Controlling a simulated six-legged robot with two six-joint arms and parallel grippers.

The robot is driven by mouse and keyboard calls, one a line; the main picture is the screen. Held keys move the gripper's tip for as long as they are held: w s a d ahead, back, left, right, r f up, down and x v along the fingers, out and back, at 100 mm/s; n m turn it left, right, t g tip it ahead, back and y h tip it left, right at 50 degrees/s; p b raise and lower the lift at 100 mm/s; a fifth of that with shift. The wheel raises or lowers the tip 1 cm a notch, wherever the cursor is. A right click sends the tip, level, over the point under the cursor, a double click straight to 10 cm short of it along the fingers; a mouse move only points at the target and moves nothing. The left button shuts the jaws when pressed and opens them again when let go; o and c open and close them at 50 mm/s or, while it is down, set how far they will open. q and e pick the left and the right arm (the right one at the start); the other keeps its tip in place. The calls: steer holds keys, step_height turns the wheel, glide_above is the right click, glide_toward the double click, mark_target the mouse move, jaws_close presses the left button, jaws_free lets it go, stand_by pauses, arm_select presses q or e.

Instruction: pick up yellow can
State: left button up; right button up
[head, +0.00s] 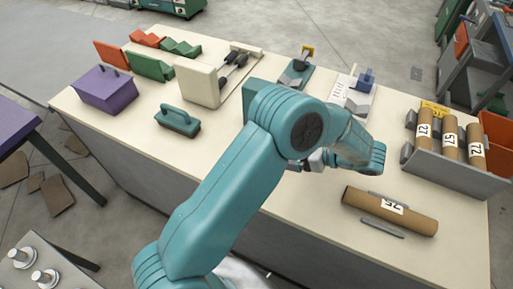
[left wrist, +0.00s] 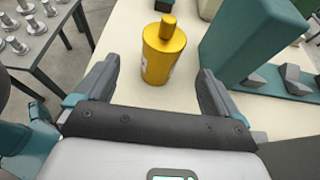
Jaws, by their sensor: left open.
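A yellow can (left wrist: 165,57) with a narrow neck or cap stands upright on the cream table in the left wrist view. A pale label shows on its left side. My left gripper (left wrist: 158,66) is open, with one finger to each side of the can. The can appears ahead of and between the fingers, with a visible space on both sides. The head view does not show the can; my teal left arm covers part of the table there. My right gripper is in neither view.
The cream table (head: 145,140) holds a purple box (head: 105,92), a teal handled block (head: 178,121) and a cream upright block (head: 197,83). A brown tube (head: 390,210) lies at the front right, near a grey rack (head: 455,168) of numbered tubes. A teal block (left wrist: 248,42) stands right of the can.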

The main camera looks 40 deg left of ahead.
arm_select(q)
steer(key=x, duration=0.4)
steer(key=shift+s+a+f+p, duration=0.1)
steer(key=shift+a+p, duration=0.1)
steer(key=shift+p, duration=0.1)
steer(key=shift+s+a, duration=0.25)
steer(key=shift+a, duration=0.05)
steer(key=shift+a+f, duration=0.15)
steer(key=shift+a, duration=0.15)
steer(key=p+x, duration=0.1)
steer(key=x, duration=0.1)
steer(key=p+x, duration=0.1)
steer(key=x, duration=0.1)
steer(key=shift+w+a+f, duration=0.1)
steer(key=shift+a+f, duration=0.1)
steer(key=shift+a, duration=0.15)
steer(key=shift+w+d, duration=0.1)
steer(key=shift+d, duration=0.05)
steer(key=shift+w, duration=0.15)
steer(key=shift+c, duration=0.9)
steer(key=c, duration=1.5)
jaws_close()
